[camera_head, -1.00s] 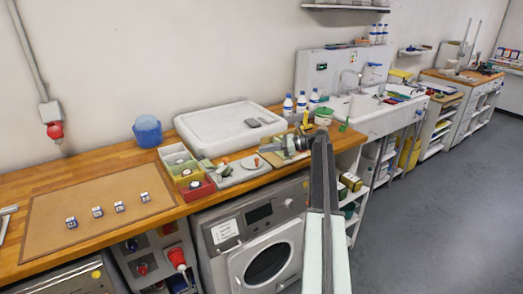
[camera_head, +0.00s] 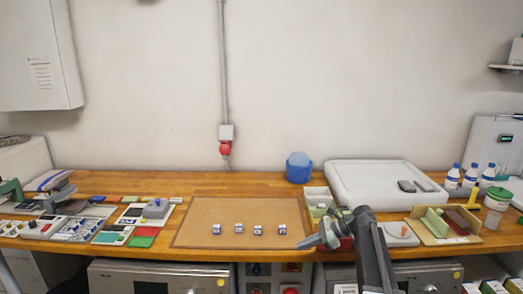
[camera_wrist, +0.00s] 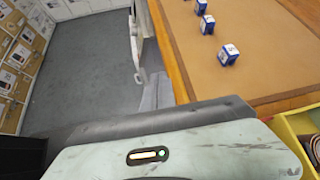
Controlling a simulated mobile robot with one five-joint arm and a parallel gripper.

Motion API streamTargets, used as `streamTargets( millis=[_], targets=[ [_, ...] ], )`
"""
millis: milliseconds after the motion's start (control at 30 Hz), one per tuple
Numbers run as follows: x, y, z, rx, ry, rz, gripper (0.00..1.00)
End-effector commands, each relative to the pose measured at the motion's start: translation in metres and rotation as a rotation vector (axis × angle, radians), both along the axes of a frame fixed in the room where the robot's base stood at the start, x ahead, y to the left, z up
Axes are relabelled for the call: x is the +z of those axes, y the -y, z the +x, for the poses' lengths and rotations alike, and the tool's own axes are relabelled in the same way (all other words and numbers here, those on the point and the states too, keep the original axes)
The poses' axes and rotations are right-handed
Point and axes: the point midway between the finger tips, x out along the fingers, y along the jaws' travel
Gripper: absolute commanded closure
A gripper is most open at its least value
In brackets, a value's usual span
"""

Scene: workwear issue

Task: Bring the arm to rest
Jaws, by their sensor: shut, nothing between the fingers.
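My arm (camera_head: 372,250) rises from the bottom edge of the head view and bends left at its top. My gripper (camera_head: 308,243) is shut and empty. It points left and down, close to the right edge of the brown mat (camera_head: 200,212) and in front of the compartment box. The wrist view shows a pale, scuffed part of my own arm across its lower half; I cannot make out the fingertips there.
Several small blue-and-white boxes (camera_head: 238,228) stand in a row on the mat. A blue tub (camera_head: 299,168), white basin (camera_head: 385,183) and bottles (camera_head: 470,176) stand behind. Gadgets (camera_head: 75,228) crowd the bench's left. The wrist view shows grey floor (camera_wrist: 85,75) beside the bench.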

Motion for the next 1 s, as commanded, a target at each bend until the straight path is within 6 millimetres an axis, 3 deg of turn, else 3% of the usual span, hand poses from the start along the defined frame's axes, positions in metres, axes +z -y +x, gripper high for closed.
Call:
streamTargets(
  millis=[33,100,167,267,400,500,633,1000],
  targets=[
    [-0.016,-0.038,-0.04,0.1,0.042,-0.09,1.0],
    [-0.04,-0.071,-0.087,0.266,0.13,-0.241,1.0],
    [-0.06,-0.084,-0.125,0.423,0.214,-0.372,1.0],
    [-0.083,-0.077,-0.178,0.693,0.346,-0.572,1.0],
    [-0.099,-0.023,-0.223,1.061,0.479,-0.794,1.0],
    [-0.1,0.002,-0.229,1.265,0.535,-0.863,1.0],
    [-0.101,0.008,-0.223,1.412,0.601,-0.862,1.0],
    [-0.1,0.008,-0.223,1.447,0.623,-0.85,1.0]
  ],
)
